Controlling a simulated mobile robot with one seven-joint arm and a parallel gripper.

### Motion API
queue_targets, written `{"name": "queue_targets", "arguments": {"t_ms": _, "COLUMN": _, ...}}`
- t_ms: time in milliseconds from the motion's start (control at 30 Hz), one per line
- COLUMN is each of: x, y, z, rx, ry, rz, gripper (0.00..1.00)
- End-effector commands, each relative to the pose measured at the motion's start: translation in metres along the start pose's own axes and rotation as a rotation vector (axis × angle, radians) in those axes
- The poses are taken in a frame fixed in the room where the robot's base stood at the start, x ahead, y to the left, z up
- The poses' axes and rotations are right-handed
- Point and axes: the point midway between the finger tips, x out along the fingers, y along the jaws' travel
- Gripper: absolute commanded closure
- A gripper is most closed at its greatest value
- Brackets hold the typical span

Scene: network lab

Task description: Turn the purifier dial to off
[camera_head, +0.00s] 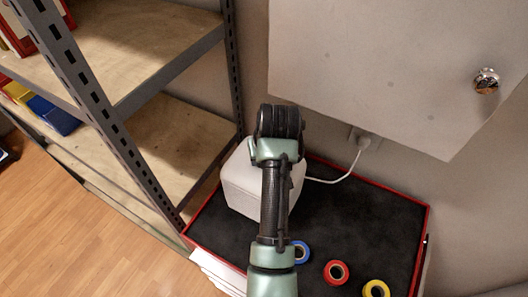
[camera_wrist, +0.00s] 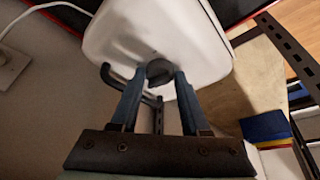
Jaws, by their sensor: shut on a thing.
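The purifier is a white box with rounded edges (camera_head: 238,186) standing on a black-topped surface with a red rim, partly hidden behind my arm in the head view. In the wrist view its white body (camera_wrist: 200,35) fills the top middle. A small dark round dial (camera_wrist: 159,71) sits on its near face. My gripper (camera_wrist: 159,80) has its two blue-grey fingers on either side of the dial and is shut on it. The dial's marks cannot be read. The head view does not show the fingers, which my arm hides.
Blue (camera_head: 301,252), red (camera_head: 336,272) and yellow (camera_head: 376,290) tape rolls lie on the black surface (camera_head: 370,215). A white cord runs from the purifier to a wall plug (camera_head: 364,142). A metal shelf (camera_head: 160,150) stands left. A pale panel with a knob (camera_head: 486,80) hangs above right.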

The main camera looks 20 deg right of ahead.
Motion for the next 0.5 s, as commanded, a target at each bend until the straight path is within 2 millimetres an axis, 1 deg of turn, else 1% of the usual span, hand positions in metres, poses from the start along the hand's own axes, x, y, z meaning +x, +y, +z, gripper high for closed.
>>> {"name": "queue_targets", "arguments": {"t_ms": 200, "x": -0.0015, "y": 0.0016, "z": -0.0018, "rx": -0.068, "ry": 0.005, "rz": -0.027, "gripper": 1.00}}
{"name": "queue_targets", "arguments": {"t_ms": 500, "x": -0.0008, "y": 0.0009, "z": -0.0019, "rx": -0.097, "ry": 0.005, "rz": -0.039, "gripper": 1.00}}
